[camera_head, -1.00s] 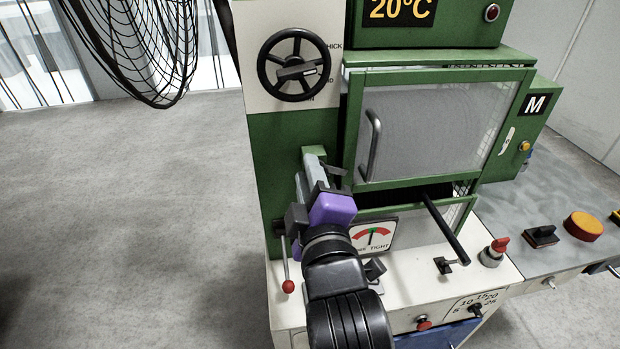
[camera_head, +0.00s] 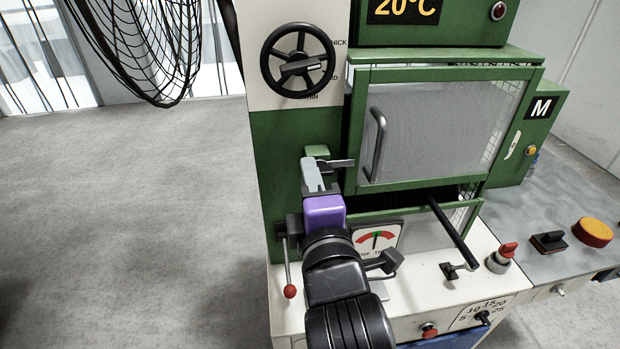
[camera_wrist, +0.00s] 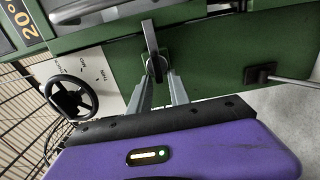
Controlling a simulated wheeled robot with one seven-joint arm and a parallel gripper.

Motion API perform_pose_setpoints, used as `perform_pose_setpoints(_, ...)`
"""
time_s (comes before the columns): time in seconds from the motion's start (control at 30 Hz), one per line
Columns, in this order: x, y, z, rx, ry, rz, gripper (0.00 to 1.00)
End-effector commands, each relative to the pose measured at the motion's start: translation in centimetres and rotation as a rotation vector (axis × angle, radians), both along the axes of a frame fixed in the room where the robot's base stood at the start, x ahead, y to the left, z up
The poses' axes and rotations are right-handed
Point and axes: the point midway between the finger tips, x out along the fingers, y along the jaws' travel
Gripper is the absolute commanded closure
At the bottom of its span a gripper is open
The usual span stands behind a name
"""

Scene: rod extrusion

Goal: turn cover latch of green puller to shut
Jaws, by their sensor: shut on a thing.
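The green puller (camera_head: 292,128) stands in front of me. Its mesh-windowed cover (camera_head: 445,128) is down, with a grey bar handle (camera_head: 377,145) at its left. The cover latch (camera_head: 342,163) is a small dark lever at the cover's left edge, now roughly level and pointing right towards the cover frame. My gripper (camera_head: 312,166), with grey fingers and a purple body, is shut on the latch near its pivot end. In the wrist view the latch (camera_wrist: 151,38) sticks out beyond my fingertips (camera_wrist: 158,74). Whether its tip overlaps the cover frame is hard to tell.
A black handwheel (camera_head: 298,60) is above the latch. A red-knobbed lever (camera_head: 289,290) hangs below left. A gauge (camera_head: 378,238) and a black rod (camera_head: 452,232) are at right. Open floor (camera_head: 120,220) lies left.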

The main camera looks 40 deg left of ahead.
Motion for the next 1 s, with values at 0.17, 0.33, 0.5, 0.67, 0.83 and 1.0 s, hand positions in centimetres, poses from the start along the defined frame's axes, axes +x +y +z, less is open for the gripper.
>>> perform_pose_setpoints(0.17, 0.3, -0.2, -0.3, -0.005, 0.005, -0.007, 1.00)
perform_pose_setpoints(0.33, 0.3, -0.2, -0.2, -0.003, 0.004, -0.006, 0.69)
perform_pose_setpoints(0.5, 0.2, -0.1, -0.1, -0.002, 0.003, -0.004, 0.69)
perform_pose_setpoints(0.67, -0.3, -0.7, -0.2, 0.001, 0.002, -0.004, 0.69)
perform_pose_setpoints(0.83, -1.9, -2.7, -0.3, 0.001, 0.004, -0.006, 0.69)
perform_pose_setpoints(1.0, -3.7, -4.7, -0.4, 0.000, 0.006, -0.006, 0.69)
